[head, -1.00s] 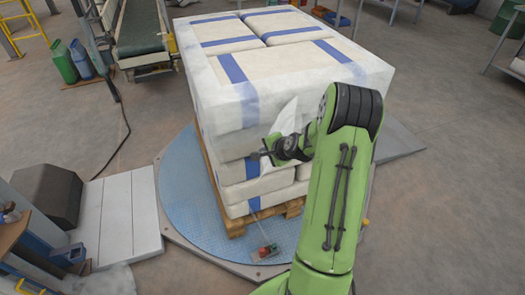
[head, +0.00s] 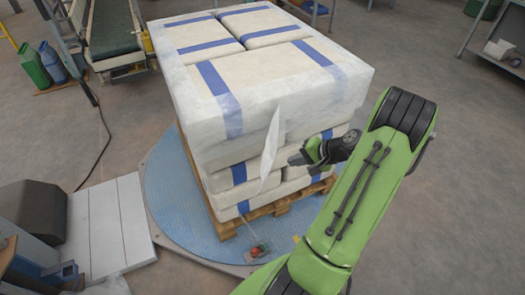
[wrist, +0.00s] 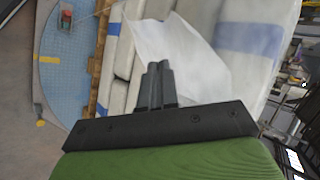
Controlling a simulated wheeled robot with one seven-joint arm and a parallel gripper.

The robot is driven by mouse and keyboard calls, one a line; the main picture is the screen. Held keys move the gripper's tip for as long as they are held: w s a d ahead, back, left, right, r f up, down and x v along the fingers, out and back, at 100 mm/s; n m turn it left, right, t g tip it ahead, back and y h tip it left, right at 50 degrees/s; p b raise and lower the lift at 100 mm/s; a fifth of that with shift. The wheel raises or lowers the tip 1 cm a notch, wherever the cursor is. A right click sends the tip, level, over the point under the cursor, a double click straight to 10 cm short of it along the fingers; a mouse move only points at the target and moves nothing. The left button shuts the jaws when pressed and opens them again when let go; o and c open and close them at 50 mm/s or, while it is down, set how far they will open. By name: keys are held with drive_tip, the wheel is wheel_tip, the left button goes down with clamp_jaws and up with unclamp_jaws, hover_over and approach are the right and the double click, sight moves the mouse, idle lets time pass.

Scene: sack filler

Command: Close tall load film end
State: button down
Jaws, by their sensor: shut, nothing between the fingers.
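The tall load (head: 270,95) of white sacks with blue bands stands on a wooden pallet (head: 228,228). Clear film wraps its upper part. A loose white film end (head: 268,155) hangs from the load's near face as a narrow flap, standing off from the sacks. It also shows in the wrist view (wrist: 185,55), spreading out just beyond the fingers. My gripper (head: 293,159) is to the right of the flap in the head view, apart from it there. In the wrist view the fingers (wrist: 157,75) are together and hold nothing. Whether the fingertips touch the film cannot be told.
The pallet stands on a round blue turntable (head: 180,200). A small red device (head: 257,251) sits on its near edge, with a thin line running up toward the load. A grey ramp (head: 110,220) lies at left, and a rack (head: 495,45) stands at far right.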

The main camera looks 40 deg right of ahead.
drive_tip(key=s, duration=0.1)
drive_tip(key=b, duration=0.2)
approach(258, 165)
drive_tip(key=shift+n, duration=0.4)
drive_tip(key=x, duration=0.6)
drive_tip(key=shift+d+f, duration=0.2)
drive_tip(key=shift+f, duration=0.4)
drive_tip(key=shift+w, duration=0.25)
drive_tip(key=shift+a, duration=0.15)
